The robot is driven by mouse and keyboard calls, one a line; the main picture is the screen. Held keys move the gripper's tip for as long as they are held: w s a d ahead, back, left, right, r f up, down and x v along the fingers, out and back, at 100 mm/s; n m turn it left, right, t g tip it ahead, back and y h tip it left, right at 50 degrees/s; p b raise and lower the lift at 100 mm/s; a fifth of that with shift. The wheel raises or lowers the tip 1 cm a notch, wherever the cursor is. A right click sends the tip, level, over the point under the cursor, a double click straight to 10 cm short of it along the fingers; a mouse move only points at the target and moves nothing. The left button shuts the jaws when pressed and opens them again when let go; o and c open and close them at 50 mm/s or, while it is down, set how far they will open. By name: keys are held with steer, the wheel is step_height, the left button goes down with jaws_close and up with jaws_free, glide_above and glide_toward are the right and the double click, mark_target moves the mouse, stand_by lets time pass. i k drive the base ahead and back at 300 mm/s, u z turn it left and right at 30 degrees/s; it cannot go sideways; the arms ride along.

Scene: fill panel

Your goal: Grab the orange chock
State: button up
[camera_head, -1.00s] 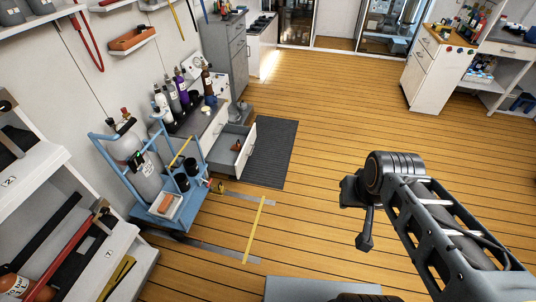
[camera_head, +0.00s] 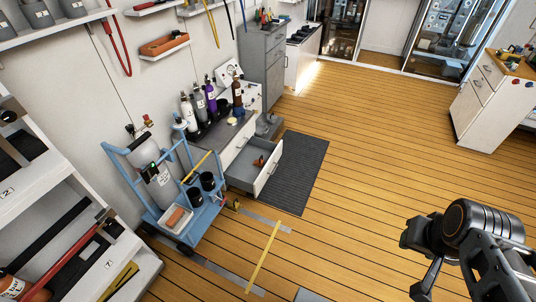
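A small orange-red piece (camera_head: 259,161) lies in the open grey drawer of the white bench; it is too small to tell if it is the chock. Another orange piece (camera_head: 174,216) lies in a white tray on the blue cylinder cart, and its shape is also unclear. My arm reaches in from the lower right, over the floor. The dark end part that looks like my gripper (camera_head: 425,281) points down, well apart from the drawer and cart. Its fingers cannot be made out clearly, and I see nothing held in it.
The blue cart (camera_head: 206,220) carries a grey cylinder and black cups. The open drawer (camera_head: 268,170) juts out over a dark mat (camera_head: 304,172). A yellow strip (camera_head: 263,257) lies on the wooden floor. Shelving (camera_head: 60,180) stands at the left. The middle floor is clear.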

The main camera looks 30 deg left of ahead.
mark_target(260, 162)
steer(key=u, duration=0.15)
steer(key=i, duration=1.8)
steer(key=u, duration=1.1)
steer(key=i, duration=0.95)
steer(key=u, duration=1.6)
steer(key=i, duration=0.5)
steer(key=u, duration=0.35)
